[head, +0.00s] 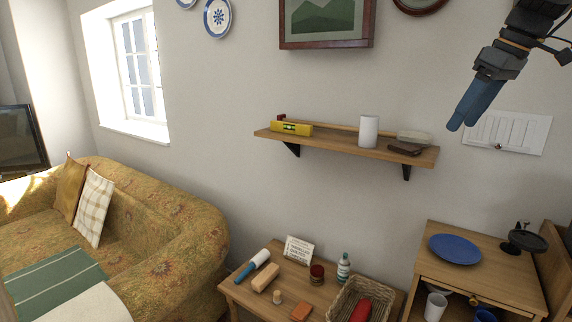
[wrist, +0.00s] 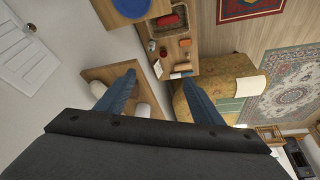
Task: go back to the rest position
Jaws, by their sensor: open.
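My gripper (head: 461,122) hangs at the upper right of the head view, in front of the wall and to the right of the wall shelf (head: 345,146). Its two blue fingers point down and to the left and overlap there. In the wrist view my gripper (wrist: 164,82) shows its fingers spread well apart with nothing between them. The wall shelf also shows beyond the left finger in the wrist view (wrist: 108,72).
The shelf holds a yellow level (head: 292,128), a white cylinder (head: 368,131) and a pale-headed tool (head: 413,136). Below stand a low table (head: 252,294) with several items and a cabinet (head: 480,282) with a blue plate (head: 455,249). A sofa (head: 190,240) is at left.

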